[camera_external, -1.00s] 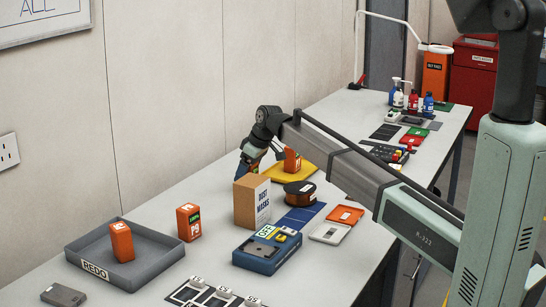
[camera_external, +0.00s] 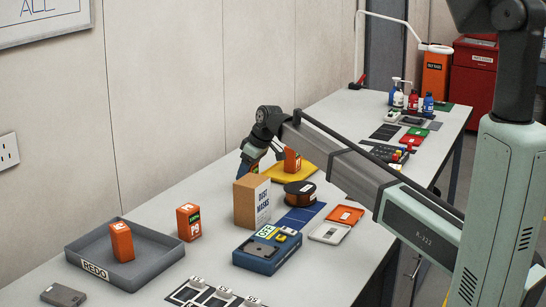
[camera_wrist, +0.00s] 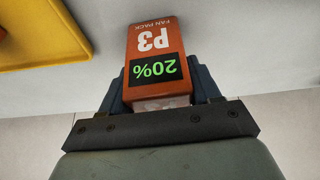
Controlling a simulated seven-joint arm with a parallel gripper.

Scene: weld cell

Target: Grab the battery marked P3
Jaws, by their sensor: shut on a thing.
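The battery marked P3 (camera_wrist: 155,62) is an orange block with a green "20%" on a dark display. In the wrist view its label appears upside down. My gripper (camera_wrist: 158,92) is shut on it, with one dark finger along each side. Another orange battery (camera_external: 292,160) stands at the yellow mat (camera_external: 300,175), right of my gripper. A third orange battery (camera_external: 188,222) stands on the table, and another (camera_external: 122,242) stands in the REDO tray.
The dust masks box (camera_external: 246,203) stands just in front of my gripper. The grey REDO tray (camera_external: 160,265) is at the front left. A wire spool (camera_external: 300,196) and a blue charger-like unit (camera_external: 267,252) are nearby. The wall (camera_external: 165,100) runs close behind.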

